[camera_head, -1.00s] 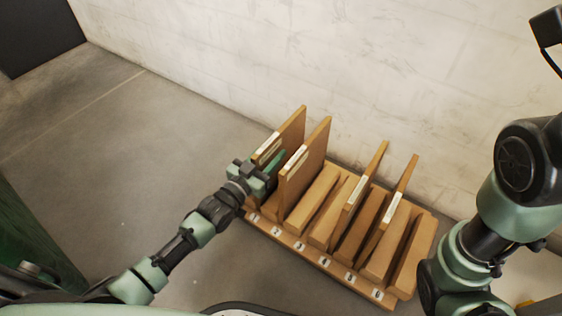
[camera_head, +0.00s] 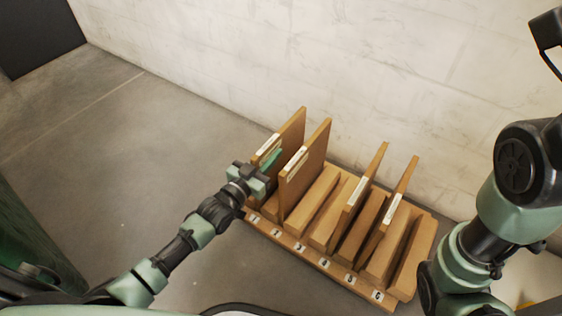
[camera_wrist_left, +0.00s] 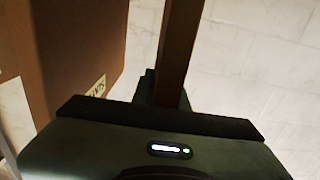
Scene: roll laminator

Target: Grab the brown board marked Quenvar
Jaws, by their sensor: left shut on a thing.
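Several brown boards stand in a slotted wooden rack (camera_head: 318,258). My left gripper (camera_head: 264,168) is shut on the near edge of the leftmost board (camera_head: 292,126), at slot 1. This board still stands upright in the rack. It has a pale label on its near edge, too small to read. In the left wrist view the gripped board (camera_wrist_left: 180,45) shows edge-on. The board of slot 2 (camera_head: 313,150) stands just to the right, apart from it; its label is unreadable. The name Quenvar cannot be read anywhere.
Two more labelled boards lean at the rack's right half, one (camera_head: 372,172) and another (camera_head: 405,178). Numbered tags run along the rack's front. A pale wall (camera_head: 300,60) stands close behind. The grey floor (camera_head: 130,150) to the left is clear.

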